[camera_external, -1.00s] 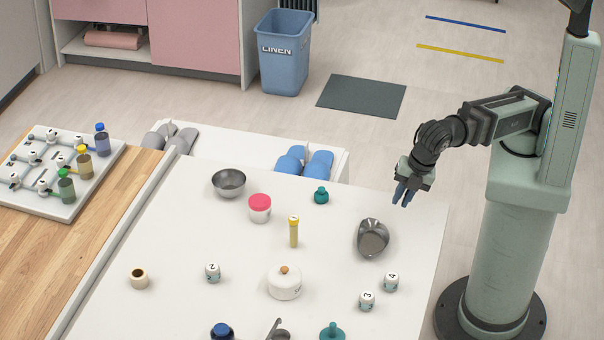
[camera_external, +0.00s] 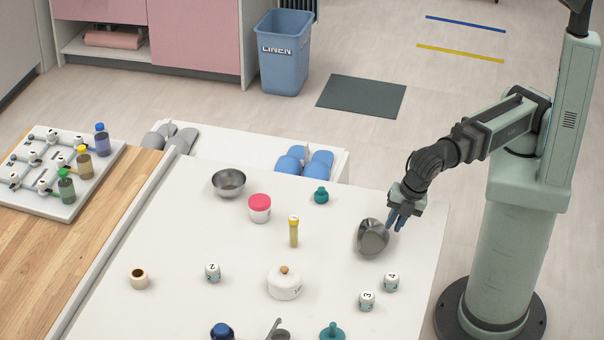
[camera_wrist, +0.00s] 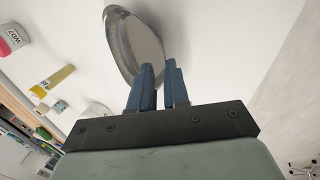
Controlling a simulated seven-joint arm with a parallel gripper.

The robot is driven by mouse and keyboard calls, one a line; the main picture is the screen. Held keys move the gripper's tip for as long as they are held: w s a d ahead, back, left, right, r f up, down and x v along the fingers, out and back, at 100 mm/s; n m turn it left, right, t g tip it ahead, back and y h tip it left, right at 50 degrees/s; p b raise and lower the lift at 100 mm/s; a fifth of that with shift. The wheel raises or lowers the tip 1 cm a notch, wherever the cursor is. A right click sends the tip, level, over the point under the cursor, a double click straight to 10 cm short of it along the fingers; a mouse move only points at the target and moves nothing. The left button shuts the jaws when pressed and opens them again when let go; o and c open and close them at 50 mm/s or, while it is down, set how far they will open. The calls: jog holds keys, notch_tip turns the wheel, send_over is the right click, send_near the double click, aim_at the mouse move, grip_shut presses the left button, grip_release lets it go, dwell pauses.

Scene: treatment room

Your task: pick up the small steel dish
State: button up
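A grey steel dish (camera_external: 372,238) rests at the right side of the white table. It also shows in the wrist view (camera_wrist: 132,45) as an oval with a bright rim. My gripper (camera_external: 397,221) is low at the dish's right edge. In the wrist view my two blue fingers (camera_wrist: 160,66) are apart, one overlapping the dish and the other just outside its rim. I cannot tell whether they touch it. A round steel bowl (camera_external: 229,183) stands at the table's back left, away from my gripper.
A teal stoppered item (camera_external: 321,195), a red-lidded jar (camera_external: 260,208), a yellow tube (camera_external: 294,232) and a white lidded pot (camera_external: 285,283) stand left of the dish. The table's right edge is close by.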

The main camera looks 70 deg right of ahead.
aim_at(390, 239)
jog(key=shift+x, duration=2.7)
jog(key=shift+s+a, duration=0.1)
jog(key=shift+s, duration=0.1)
jog(key=shift+c, duration=0.4)
grip_shut()
